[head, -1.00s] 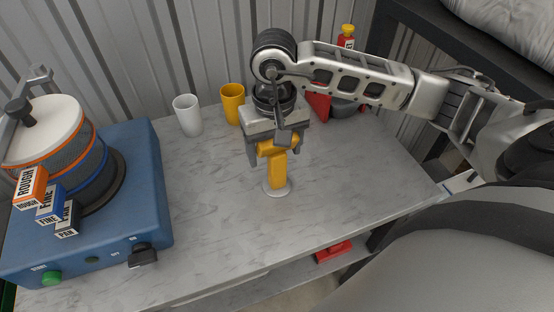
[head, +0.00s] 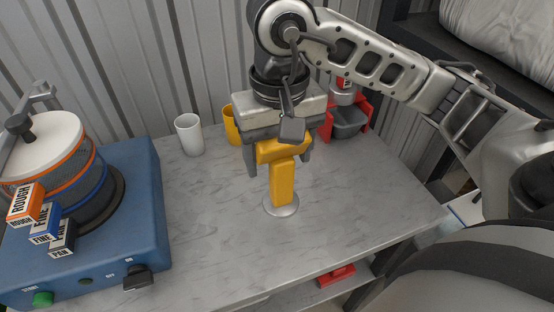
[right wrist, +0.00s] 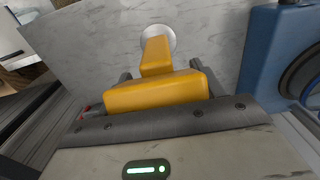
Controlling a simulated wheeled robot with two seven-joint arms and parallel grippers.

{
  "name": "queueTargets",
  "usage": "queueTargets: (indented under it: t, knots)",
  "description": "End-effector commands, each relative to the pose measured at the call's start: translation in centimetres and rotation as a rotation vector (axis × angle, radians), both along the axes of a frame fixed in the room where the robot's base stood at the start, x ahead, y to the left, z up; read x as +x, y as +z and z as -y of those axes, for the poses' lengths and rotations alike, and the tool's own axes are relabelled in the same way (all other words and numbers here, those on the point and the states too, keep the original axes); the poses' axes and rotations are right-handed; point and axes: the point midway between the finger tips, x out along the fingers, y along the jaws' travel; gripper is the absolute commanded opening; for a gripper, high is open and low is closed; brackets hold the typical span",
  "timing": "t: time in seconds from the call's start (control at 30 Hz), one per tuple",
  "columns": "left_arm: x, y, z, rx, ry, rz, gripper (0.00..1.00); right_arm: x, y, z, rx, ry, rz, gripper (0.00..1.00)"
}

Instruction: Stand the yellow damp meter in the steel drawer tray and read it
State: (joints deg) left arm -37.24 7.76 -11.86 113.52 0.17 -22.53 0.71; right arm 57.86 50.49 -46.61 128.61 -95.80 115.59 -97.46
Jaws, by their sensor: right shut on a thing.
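The yellow damp meter (head: 283,182) is upright, with a thick yellow head above a narrower stem and a round silver disc (head: 281,206) at its lower end. My right gripper (head: 283,155) is shut on its head from above. I cannot tell whether the disc touches the tabletop. In the right wrist view, the yellow head (right wrist: 155,93) lies between the jaws, with the stem (right wrist: 156,56) and disc beyond. I cannot make out a steel drawer tray or any reading. My left gripper is not in view.
A blue machine (head: 140,200) with a lidded drum and labelled blocks fills the left of the grey table (head: 220,240). A white cup (head: 189,134) and yellow cup (head: 230,125) stand behind the gripper. A red holder with a grey bin (head: 349,121) is back right. The front middle is clear.

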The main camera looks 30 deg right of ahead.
Motion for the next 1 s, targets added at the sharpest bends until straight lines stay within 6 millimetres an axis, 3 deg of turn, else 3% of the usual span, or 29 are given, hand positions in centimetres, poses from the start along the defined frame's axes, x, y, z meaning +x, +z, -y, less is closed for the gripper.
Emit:
queueTargets:
  t: [0.1,0.3,0.6,0.77,1.0]
  knots:
    - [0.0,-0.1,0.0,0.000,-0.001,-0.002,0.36,-2.6,1.3,-1.7,0.000,0.010,0.006,0.31]
    - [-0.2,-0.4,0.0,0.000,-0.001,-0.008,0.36,-5.8,2.8,-3.5,0.000,0.008,0.001,0.31]
    - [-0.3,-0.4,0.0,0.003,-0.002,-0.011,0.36,-7.3,3.5,-4.4,0.001,0.001,-0.003,0.31]
    - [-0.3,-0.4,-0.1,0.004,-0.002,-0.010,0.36,-5.2,2.3,-4.8,-0.002,0.030,-0.007,0.31]
    - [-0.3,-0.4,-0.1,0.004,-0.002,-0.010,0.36,2.0,-3.3,-3.8,-0.004,0.143,-0.008,0.31]
